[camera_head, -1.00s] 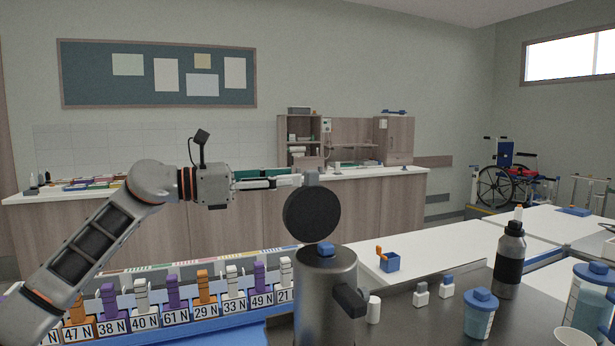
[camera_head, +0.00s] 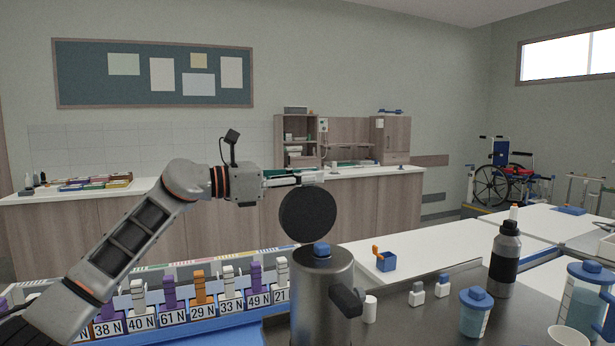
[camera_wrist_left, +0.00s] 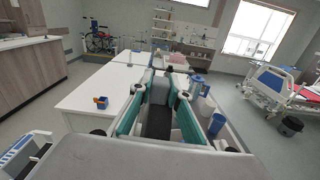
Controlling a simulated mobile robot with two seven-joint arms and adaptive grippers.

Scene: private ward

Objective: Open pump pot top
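The pump pot (camera_head: 318,300) is a dark metallic cylinder with a blue piece on its top and a black spout on its right side. Its round dark lid (camera_head: 307,215) stands upright above the rim, facing the head camera. My left gripper (camera_head: 302,176) reaches in from the left at the upper edge of the lid. In the left wrist view its two teal fingers (camera_wrist_left: 162,100) are apart, with a dark grey part of the pot between them. I cannot tell whether they touch it. My right gripper is in neither view.
A blue rack of numbered markers (camera_head: 195,312) lies left of the pot. A small white container (camera_head: 370,309), a blue-lidded cup (camera_head: 475,312) and a dark bottle (camera_head: 506,260) stand to the right. A small blue box (camera_head: 386,262) sits on the white table behind.

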